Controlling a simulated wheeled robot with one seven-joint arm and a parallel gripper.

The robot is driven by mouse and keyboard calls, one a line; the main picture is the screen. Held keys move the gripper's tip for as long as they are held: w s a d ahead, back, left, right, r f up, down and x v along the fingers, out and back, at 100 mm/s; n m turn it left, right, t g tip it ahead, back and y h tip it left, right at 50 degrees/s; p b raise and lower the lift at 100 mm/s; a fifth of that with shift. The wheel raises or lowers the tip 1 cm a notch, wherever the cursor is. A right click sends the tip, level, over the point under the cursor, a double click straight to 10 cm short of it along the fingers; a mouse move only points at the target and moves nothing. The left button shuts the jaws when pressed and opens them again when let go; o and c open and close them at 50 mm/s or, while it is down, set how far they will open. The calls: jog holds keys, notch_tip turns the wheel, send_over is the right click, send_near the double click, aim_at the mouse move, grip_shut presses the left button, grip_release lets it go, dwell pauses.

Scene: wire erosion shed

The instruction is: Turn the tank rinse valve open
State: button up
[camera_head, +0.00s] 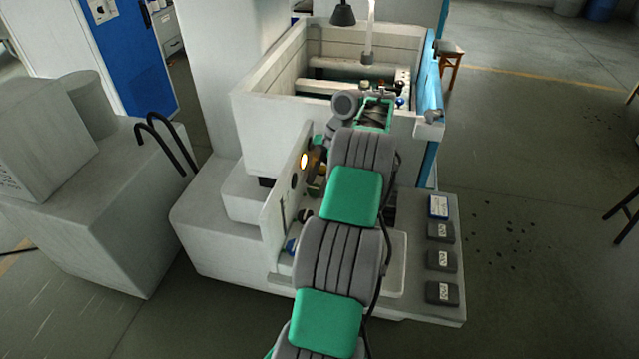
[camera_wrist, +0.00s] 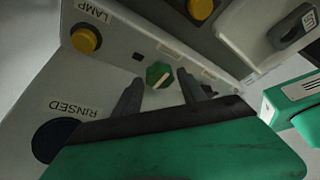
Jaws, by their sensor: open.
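In the wrist view, a small green knob (camera_wrist: 158,74) with a pale bar across its face sits on the white control panel (camera_wrist: 115,65). A small label beside it is too blurred to read, so I cannot tell for sure that this is the tank rinse valve. My gripper (camera_wrist: 160,79) is open, with one dark finger on each side of the knob in the picture. I cannot tell whether the fingertips touch it or the panel. In the head view my arm hides the gripper and the knob.
The open tank (camera_head: 270,95) stands behind; dark labelled blocks (camera_head: 441,262) line the right ledge.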

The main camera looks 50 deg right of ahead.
jog(key=shift+r, duration=1.3)
jog(key=s+a+r+b, duration=0.2)
jog(key=s+a+r, duration=0.7)
jog(key=a+r, duration=0.1)
jog(key=shift+s+a, duration=0.2)
